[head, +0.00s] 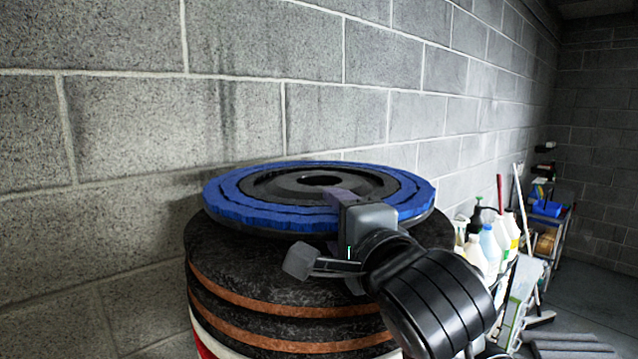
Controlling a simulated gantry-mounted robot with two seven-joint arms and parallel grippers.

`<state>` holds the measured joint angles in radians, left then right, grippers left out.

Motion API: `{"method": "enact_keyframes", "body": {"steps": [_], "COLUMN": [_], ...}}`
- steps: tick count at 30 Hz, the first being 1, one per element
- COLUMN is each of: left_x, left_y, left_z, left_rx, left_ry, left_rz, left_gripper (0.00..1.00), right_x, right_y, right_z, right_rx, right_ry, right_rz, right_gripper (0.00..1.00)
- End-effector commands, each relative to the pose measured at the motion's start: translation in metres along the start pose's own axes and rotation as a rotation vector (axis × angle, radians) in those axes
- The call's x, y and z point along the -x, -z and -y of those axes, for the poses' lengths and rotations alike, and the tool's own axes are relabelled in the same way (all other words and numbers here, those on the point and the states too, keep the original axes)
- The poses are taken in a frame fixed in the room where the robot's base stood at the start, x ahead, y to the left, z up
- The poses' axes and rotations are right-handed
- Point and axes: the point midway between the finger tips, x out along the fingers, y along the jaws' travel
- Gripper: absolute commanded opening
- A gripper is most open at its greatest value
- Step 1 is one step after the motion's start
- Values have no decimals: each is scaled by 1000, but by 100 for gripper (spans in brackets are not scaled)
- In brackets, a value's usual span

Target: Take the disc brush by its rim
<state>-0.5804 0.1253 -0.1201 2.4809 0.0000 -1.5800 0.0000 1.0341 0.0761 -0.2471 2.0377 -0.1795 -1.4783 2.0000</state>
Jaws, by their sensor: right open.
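The disc brush (240,205) is a round disc with a blue outer ring and a black centre with a hole. It lies nearly flat on top of a stack of dark pads. My right gripper (322,228) is at the near right part of the brush's rim. One finger reaches over the blue ring, and the other seems to sit lower, in front of the rim. The jaws are open. Whether either finger touches the brush cannot be told. The gripper hides part of the near right rim. My left gripper is not in view.
The stack of dark pads (240,262) with brown bands stands under the brush. A grey block wall (330,110) rises close behind.

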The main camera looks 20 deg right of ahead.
Motion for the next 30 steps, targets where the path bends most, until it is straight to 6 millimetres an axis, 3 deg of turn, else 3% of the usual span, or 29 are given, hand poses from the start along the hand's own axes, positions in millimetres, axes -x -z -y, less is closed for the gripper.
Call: {"method": "enact_keyframes", "body": {"steps": [5, 16, 30], "left_x": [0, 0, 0], "left_y": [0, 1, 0], "left_z": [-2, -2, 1], "left_rx": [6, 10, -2], "left_ry": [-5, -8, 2], "left_rz": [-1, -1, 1], "left_gripper": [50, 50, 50], "right_x": [0, 0, 1], "right_y": [0, 0, 0], "right_z": [0, 0, 2], "right_rx": [0, 0, 0], "right_ry": [0, 0, 5], "right_rz": [0, 0, 1], "right_gripper": [56, 1, 0]}}
